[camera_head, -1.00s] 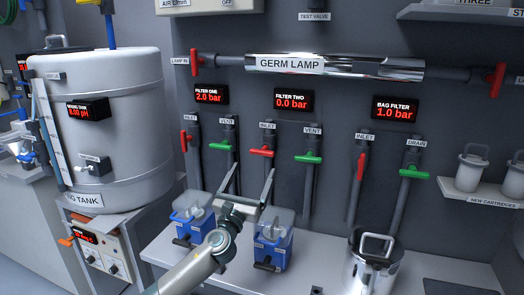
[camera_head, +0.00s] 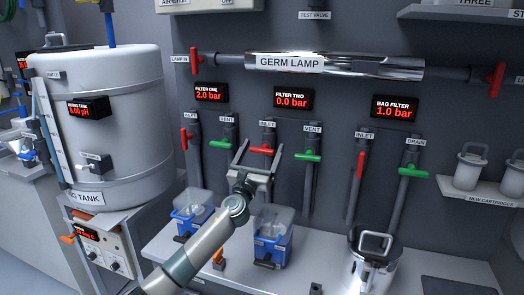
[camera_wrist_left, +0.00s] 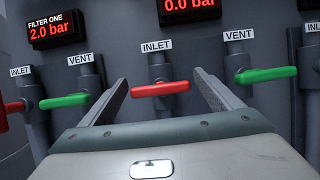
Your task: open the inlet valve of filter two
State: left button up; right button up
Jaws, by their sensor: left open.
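The inlet valve of filter two has a red handle (camera_head: 262,150) lying crosswise on its pipe, below the filter two display (camera_head: 293,100) reading 0.0 bar. My left gripper (camera_head: 257,147) is open around the height of this handle, with its fingers to either side. In the left wrist view the red handle (camera_wrist_left: 160,89) lies between the two spread fingertips (camera_wrist_left: 160,82), not gripped. Whether the fingers reach as deep as the handle is hard to tell. My right gripper is not in view.
A green vent handle (camera_head: 308,156) is close on the right, another (camera_head: 220,145) on the left. Filter one's red inlet handle (camera_head: 184,139) stands upright. Blue filter housings (camera_head: 269,250) stand on the shelf below. The germ lamp (camera_head: 330,65) runs above.

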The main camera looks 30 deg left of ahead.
pick_arm(q)
jog(key=shift+c, duration=0.3)
jog(key=c, duration=1)
